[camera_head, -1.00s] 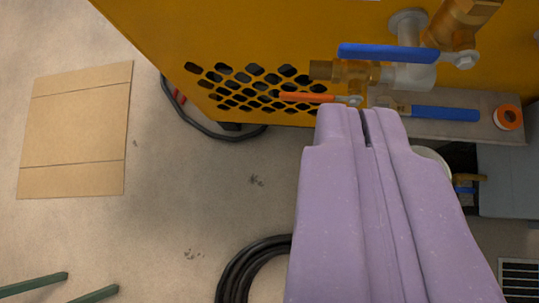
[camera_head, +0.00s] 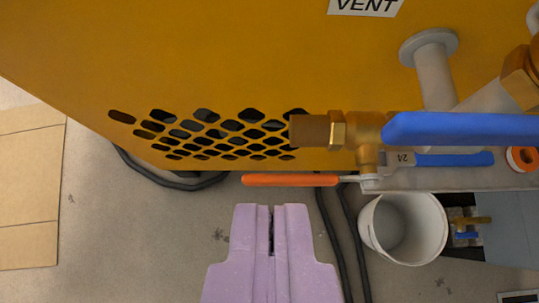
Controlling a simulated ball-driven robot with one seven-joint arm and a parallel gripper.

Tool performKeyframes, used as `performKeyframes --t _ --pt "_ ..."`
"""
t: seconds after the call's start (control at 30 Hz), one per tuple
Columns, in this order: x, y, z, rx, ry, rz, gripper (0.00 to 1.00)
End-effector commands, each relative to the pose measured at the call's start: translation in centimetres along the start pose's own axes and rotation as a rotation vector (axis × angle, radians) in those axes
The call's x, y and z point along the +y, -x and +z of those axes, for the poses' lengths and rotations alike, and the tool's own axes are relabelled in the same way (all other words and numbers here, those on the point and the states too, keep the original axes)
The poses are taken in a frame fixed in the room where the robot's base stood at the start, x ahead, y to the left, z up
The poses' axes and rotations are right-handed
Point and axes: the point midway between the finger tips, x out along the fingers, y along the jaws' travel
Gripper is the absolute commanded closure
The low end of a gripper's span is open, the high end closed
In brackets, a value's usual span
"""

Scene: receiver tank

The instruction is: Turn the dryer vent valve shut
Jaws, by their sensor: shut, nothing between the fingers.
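A brass valve (camera_head: 366,132) with an open-ended brass outlet pointing left sits in front of the yellow panel. Its orange lever handle (camera_head: 290,180) lies level, running left from a pivot under the valve. A white label reading "VENT" (camera_head: 364,6) is on the panel above; whether it names this valve I cannot tell. A larger blue lever (camera_head: 465,128) lies level at the right, partly covering the pipework. My lilac gripper (camera_head: 272,208) is shut and empty. Its tips appear just below the orange handle in the picture, with a gap between them.
The yellow panel (camera_head: 200,60) has a vent grille at the left. A second blue lever (camera_head: 455,159) and an orange-and-white roll (camera_head: 522,158) are on the grey ledge. A white bucket (camera_head: 404,228) stands below. Black hose (camera_head: 345,245) and cardboard (camera_head: 28,190) lie on the floor.

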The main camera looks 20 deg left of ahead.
Motion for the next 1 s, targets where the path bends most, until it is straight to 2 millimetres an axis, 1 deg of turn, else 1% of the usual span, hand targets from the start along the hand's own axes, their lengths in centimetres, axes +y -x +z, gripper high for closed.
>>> performKeyframes --t 0.03,0.2,0.23,0.3,0.4,0.6,1.0 --pt "0.0 -1.4 0.2 0.001 0.000 0.000 1.00" --pt "0.0 -4.9 0.3 0.001 0.001 0.000 1.00" --pt "0.0 -5.5 0.2 0.001 0.001 0.000 1.00" --pt "0.0 -6.2 1.3 -0.003 0.000 0.000 1.00" --pt "0.0 -7.0 2.1 -0.002 0.000 0.000 1.00" --pt "0.0 -7.8 2.9 -0.001 0.000 0.000 1.00" --pt "0.0 -7.8 2.9 -0.001 0.003 0.002 1.00"
